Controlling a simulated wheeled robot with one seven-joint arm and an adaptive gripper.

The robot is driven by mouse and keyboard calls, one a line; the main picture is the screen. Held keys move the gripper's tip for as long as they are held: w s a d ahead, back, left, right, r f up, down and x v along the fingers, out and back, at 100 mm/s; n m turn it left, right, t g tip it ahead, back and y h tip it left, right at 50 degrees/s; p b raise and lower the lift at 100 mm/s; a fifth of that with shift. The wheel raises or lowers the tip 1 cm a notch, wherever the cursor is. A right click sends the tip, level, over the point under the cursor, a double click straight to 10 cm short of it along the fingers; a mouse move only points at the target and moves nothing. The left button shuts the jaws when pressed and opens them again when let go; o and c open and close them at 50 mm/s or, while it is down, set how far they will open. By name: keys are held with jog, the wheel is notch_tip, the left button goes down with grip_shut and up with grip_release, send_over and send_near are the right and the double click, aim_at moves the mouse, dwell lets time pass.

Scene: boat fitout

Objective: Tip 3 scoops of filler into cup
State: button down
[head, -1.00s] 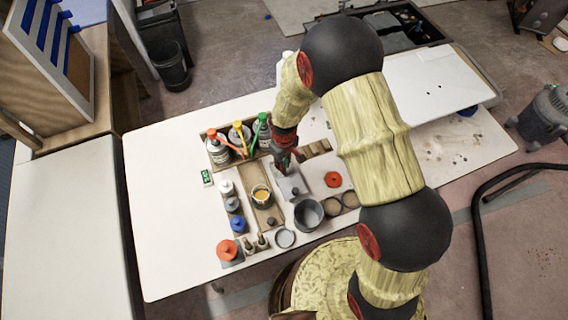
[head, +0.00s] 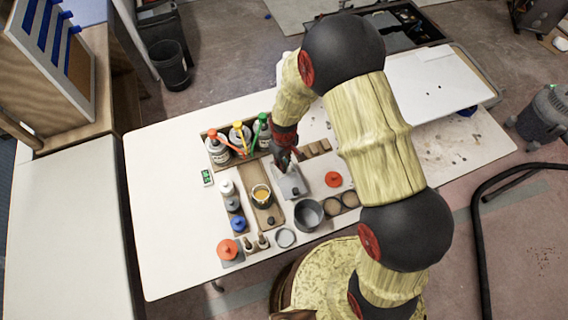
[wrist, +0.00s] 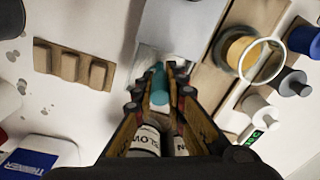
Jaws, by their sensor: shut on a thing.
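My gripper (head: 286,158) is over the table, beside the grey board (head: 298,190). In the wrist view my gripper (wrist: 159,92) is shut on a slim teal thing (wrist: 158,84), perhaps a scoop handle. Its far end is unclear against a whitish shape. A small cup (head: 262,197) with amber contents stands on a wooden board (head: 270,219), left of the gripper; the cup also shows in the wrist view (wrist: 232,48), partly behind a pale ring (wrist: 287,62). A grey open pot (head: 308,214) stands nearer my base; its contents are unclear. I cannot identify the filler for certain.
Several pump bottles (head: 219,153) stand close behind the gripper, left. Small jars (head: 233,205) line the left. A red lid (head: 333,179) and a notched brown block (head: 317,148) lie to the right. The white table (head: 165,215) is clear at far left.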

jog(key=shift+r+p, duration=2.2)
jog(key=shift+r, duration=1.4)
